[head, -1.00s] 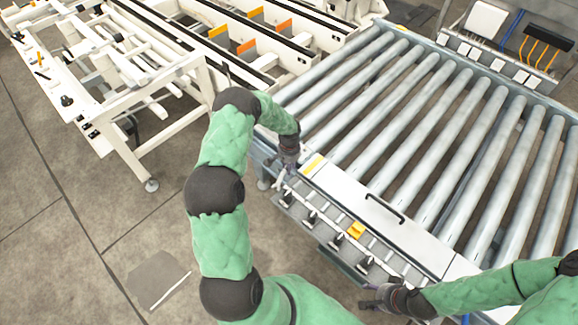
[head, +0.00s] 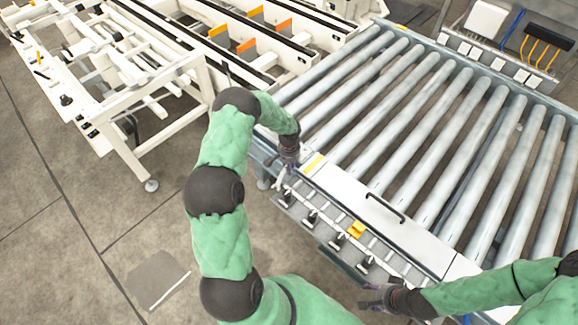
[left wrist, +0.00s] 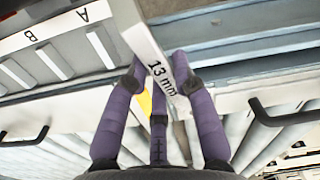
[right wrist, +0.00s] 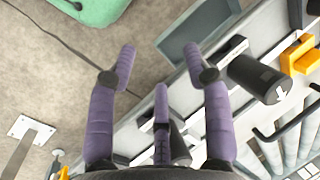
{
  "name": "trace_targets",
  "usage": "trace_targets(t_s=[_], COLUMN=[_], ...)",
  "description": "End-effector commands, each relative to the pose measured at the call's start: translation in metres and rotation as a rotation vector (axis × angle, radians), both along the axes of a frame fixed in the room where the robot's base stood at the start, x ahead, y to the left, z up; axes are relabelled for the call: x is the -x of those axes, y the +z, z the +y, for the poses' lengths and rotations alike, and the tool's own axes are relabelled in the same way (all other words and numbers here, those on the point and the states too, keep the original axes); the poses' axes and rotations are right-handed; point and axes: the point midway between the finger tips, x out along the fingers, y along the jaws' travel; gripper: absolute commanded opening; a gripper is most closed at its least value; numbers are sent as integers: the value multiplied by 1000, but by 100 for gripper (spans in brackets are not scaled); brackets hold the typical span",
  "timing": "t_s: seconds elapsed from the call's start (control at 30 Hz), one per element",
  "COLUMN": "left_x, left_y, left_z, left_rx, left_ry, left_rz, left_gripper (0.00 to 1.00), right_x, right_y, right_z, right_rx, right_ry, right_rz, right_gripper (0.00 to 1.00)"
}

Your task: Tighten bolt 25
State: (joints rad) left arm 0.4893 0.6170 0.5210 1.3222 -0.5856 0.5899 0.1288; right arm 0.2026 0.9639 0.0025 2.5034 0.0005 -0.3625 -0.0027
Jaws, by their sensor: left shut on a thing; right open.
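My left gripper (head: 288,168) is at the left end of the conveyor's front edge. In the left wrist view its purple fingers (left wrist: 158,85) are shut on a flat pale wrench (left wrist: 162,68) marked "13 mm". Its far end runs out of the top of that view, so its jaw is hidden. My right gripper (head: 368,295) is open and empty beside the front rail, low in the head view. In the right wrist view its fingers (right wrist: 165,70) are spread with nothing between them. I cannot make out bolt 25 or its label in any view.
A roller conveyor (head: 440,130) fills the right. Its front ledge carries a black handle (head: 385,208), several dark clamps and a yellow block (head: 356,229). A black cylinder (right wrist: 258,78) is close to my right fingers. A white frame (head: 140,100) stands left; open floor (head: 60,250) lies below it.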

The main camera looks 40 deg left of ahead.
Motion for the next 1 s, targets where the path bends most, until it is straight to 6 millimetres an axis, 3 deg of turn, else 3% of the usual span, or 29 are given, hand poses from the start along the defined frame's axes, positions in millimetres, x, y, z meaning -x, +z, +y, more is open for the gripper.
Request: trace_targets(t_s=[1.0], left_x=[0], left_y=[-13], left_z=[0], left_rx=[0], left_ry=[0], left_rz=[0], left_gripper=[0], right_x=[-1], right_y=[-12], right_z=[0], right_rx=[0], right_ry=[0], right_rz=[-1], right_gripper=[50])
